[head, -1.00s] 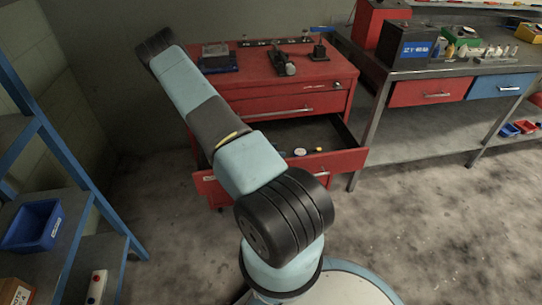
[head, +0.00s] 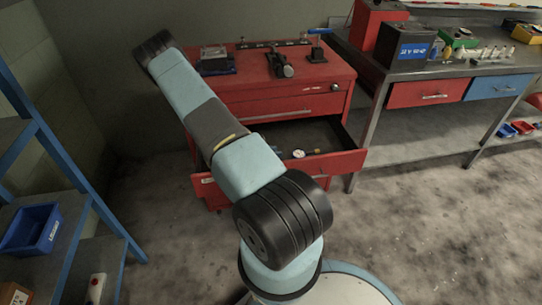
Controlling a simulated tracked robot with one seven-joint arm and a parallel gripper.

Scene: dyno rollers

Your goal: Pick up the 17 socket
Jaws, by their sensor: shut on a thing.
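My arm rises from the bottom middle of the head view and leans up and left across the red tool cabinet (head: 283,105). My gripper does not show; the far end of the arm in view is a dark joint at upper left. On the cabinet top, a rail with several small dark pieces (head: 272,43) lies along the back edge. A dark tool (head: 280,65) lies in front of it. I cannot make out which piece is the 17 socket, or whether it shows.
The cabinet's drawer (head: 337,161) is open, with a round white-faced item (head: 298,154) inside. A workbench (head: 440,68) with batteries stands at right. A blue shelf rack (head: 62,150) with a blue bin (head: 31,229) stands at left. The floor at right is clear.

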